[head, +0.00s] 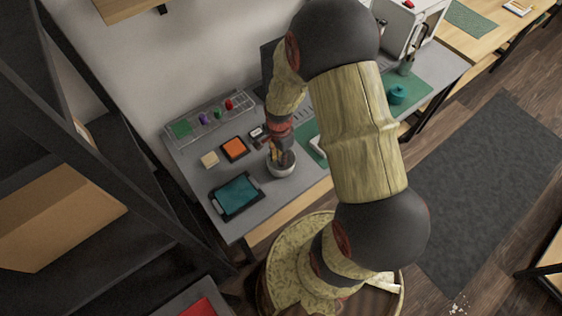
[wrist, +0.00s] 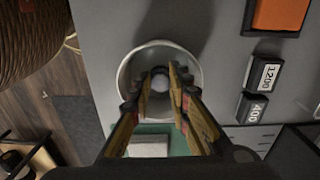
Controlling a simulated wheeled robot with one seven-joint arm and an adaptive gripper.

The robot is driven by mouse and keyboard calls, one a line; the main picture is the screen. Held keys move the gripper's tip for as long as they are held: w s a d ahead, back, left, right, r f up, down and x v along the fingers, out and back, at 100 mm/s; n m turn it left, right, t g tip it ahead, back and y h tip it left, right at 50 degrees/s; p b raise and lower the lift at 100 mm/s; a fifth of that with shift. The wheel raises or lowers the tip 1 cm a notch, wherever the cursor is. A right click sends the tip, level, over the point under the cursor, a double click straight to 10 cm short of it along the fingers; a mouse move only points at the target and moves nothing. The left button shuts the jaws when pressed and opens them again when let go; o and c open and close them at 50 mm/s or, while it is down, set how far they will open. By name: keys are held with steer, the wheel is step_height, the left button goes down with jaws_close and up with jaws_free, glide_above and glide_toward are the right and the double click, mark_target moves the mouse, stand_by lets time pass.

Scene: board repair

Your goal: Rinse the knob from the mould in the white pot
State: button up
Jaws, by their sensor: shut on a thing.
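The white pot (head: 282,170) stands on the grey bench in the head view. It fills the upper middle of the wrist view, where its round rim (wrist: 122,78) shows from above. My gripper (head: 279,157) points down at the pot, with its fingertips at or inside the mouth. In the wrist view my gripper (wrist: 163,80) is shut on a small round grey thing, seemingly the knob (wrist: 160,71), between the fingertips. The fingers hide part of it. I cannot tell how deep it sits. The orange mould (head: 235,148) lies left of the pot; its corner shows in the wrist view (wrist: 278,15).
A clear rack (head: 207,118) stands at the wall.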

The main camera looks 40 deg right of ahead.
stand_by(0.4)
step_height(320, 180, up, 9)
steer(key=p, duration=0.6)
steer(key=shift+p, duration=0.4)
stand_by(2.0)
step_height(320, 180, up, 4)
steer(key=p, duration=0.3)
stand_by(0.8)
